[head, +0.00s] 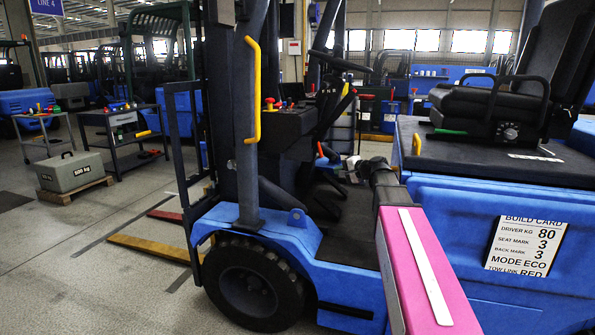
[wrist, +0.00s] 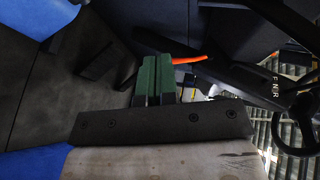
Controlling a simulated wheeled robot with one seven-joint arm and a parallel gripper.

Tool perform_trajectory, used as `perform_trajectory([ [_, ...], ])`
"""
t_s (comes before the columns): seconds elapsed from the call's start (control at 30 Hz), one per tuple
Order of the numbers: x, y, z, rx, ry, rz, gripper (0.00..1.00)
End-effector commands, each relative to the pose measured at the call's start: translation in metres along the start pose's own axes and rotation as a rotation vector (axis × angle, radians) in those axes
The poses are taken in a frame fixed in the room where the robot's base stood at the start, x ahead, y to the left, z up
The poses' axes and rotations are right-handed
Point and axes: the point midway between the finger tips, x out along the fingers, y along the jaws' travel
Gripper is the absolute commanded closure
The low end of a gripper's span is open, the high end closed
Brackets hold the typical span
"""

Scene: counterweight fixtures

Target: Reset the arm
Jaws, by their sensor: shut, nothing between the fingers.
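My arm (head: 432,262), pink with a white stripe, reaches from the lower right into the open cab of the blue forklift (head: 250,235). Its dark wrist end is over the cab floor, between the seat side and the dash, and the fingers are hard to make out in the head view. In the wrist view my gripper (wrist: 158,78) shows green fingers close together, shut and empty, above a dark palm plate. An orange-red handle (wrist: 190,60) shows just beyond the fingers; I cannot tell whether they touch it.
The steering wheel (head: 342,62), dash levers (head: 270,103), yellow grab handle (head: 253,90) and seat (head: 490,100) surround the arm. A build card (head: 526,246) is on the blue side panel. A 500 kg weight (head: 70,172) sits on a pallet at left, near dark carts. Floor there is open.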

Motion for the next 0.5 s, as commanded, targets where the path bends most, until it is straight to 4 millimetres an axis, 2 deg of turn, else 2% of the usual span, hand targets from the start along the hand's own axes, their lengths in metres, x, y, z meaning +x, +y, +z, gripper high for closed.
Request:
perform_trajectory([
  [0.03, 0.002, 0.031, 0.022, -0.028, -0.023, 0.073, 1.0],
  [0.1, 0.005, 0.071, 0.045, -0.078, -0.056, 0.18, 1.0],
  [0.27, -0.001, 0.159, 0.097, -0.194, -0.148, 0.426, 1.0],
  [0.3, -0.005, 0.18, 0.111, -0.222, -0.174, 0.487, 1.0],
  [0.5, -0.04, 0.275, 0.172, -0.368, -0.319, 0.79, 1.0],
])
